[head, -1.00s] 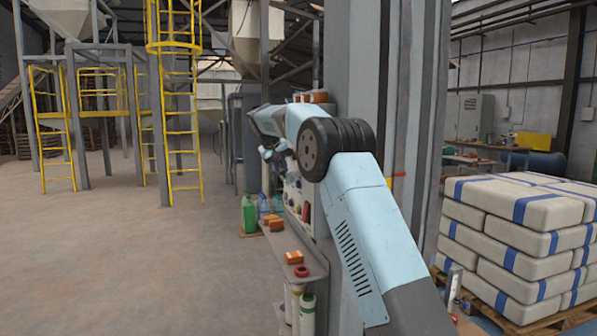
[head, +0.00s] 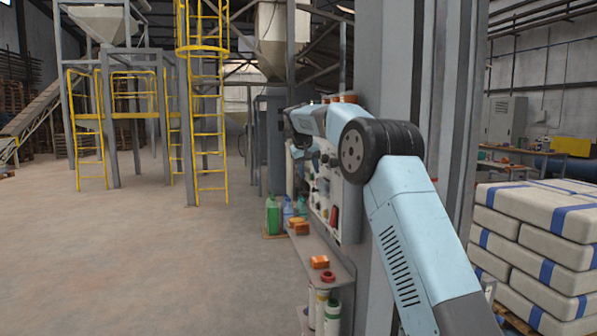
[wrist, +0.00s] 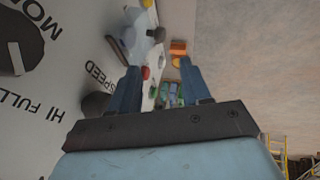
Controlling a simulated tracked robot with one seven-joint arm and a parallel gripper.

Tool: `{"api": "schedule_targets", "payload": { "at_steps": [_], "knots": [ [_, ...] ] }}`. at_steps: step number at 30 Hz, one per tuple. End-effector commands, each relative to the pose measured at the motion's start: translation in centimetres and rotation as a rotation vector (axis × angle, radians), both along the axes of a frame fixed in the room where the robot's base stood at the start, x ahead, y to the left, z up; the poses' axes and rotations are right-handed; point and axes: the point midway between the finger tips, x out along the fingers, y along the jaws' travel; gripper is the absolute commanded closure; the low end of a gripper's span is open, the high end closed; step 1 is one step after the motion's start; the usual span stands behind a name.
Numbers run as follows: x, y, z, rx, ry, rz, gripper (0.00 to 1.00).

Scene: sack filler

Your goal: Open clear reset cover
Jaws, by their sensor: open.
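In the wrist view my gripper (wrist: 160,68) is open, its two blue fingers apart with nothing between them. It is beside a pale control panel (wrist: 55,135) with black lettering such as "SPEED" and "HI FULL". A pale, translucent-looking piece (wrist: 140,38) stands out from the panel beyond the fingertips; I cannot tell for sure whether it is the clear reset cover. A small red part (wrist: 146,72) shows close to the left finger. In the head view the panel (head: 348,222) is on the grey column, and my gripper is small and partly hidden there.
A black knob (wrist: 18,45) is on the panel. Below the panel a shelf (head: 322,262) holds orange items (head: 320,262). Green and blue bottles (head: 272,214) stand beyond it. Stacked sacks (head: 540,250) are at right. The floor at left is clear.

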Motion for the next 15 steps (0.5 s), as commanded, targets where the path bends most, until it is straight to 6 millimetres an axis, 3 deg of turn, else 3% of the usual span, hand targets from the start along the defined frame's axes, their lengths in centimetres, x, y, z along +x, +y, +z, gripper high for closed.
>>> {"api": "schedule_targets", "payload": {
  "at_steps": [8,15],
  "knots": [
    [-0.6,-0.1,1.5,0.001,-0.003,-0.005,0.52],
    [-2.7,1.0,5.4,0.001,-0.004,-0.002,0.52]
  ]
}}
